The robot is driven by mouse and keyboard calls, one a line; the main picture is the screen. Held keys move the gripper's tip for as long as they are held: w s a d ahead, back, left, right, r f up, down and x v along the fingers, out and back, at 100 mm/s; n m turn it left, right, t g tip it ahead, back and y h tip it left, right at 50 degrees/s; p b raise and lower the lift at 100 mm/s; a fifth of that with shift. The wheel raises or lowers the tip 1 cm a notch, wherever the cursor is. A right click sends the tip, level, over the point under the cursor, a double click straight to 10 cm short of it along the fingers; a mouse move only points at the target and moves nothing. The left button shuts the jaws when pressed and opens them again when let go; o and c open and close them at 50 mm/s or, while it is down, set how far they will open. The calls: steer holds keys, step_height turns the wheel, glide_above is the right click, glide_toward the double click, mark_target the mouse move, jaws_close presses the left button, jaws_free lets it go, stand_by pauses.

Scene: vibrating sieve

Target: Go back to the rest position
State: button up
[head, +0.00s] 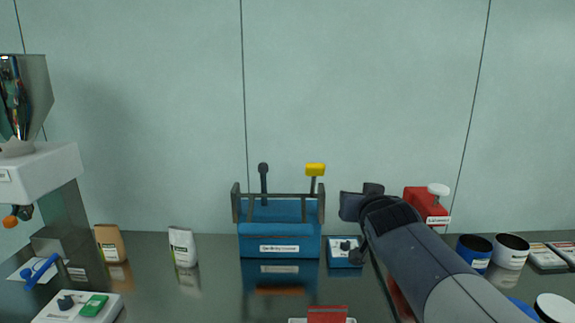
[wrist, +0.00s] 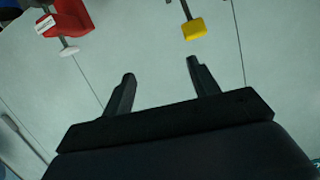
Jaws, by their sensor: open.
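My gripper (wrist: 158,78) shows in the wrist view with its two dark fingers apart and nothing between them. In the head view my arm reaches in from the lower right, and its end stands right of the blue sieve machine (head: 280,240), near the small control box (head: 345,258). The fingers themselves are hard to make out there. The sieve machine has a dark frame, a black-knobbed lever (head: 263,180) and a yellow-topped lever (head: 315,171). The yellow knob also shows in the wrist view (wrist: 194,29), beyond the fingertips and apart from them.
A red device with a white knob (head: 427,204) stands behind my arm. A metal hopper (head: 25,95) is at far left, with a brown bag (head: 109,243) and a white bag (head: 183,247). Blue and white tubs (head: 474,252) stand at right. Air above the bench is clear.

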steer(key=shift+n+y, duration=0.3)
steer(key=shift+n, duration=0.1)
steer(key=shift+s+a+f+b, duration=0.1)
steer(key=shift+s+a+b, duration=0.1)
steer(key=shift+s, duration=0.7)
steer(key=shift+s+a+f+b, duration=0.1)
steer(key=shift+s+a, duration=0.1)
steer(key=shift+s, duration=0.7)
steer(key=shift+s+a+f+b, duration=0.1)
steer(key=shift+s+a+b, duration=0.1)
steer(key=shift+s, duration=0.7)
steer(key=w+r+t+p, duration=0.1)
steer(key=w+r+p, duration=0.1)
steer(key=w+r, duration=0.4)
steer(key=w, duration=0.4)
steer(key=shift+a+m+t, duration=0.2)
steer(key=shift+m+t, duration=0.1)
steer(key=shift+r, duration=0.1)
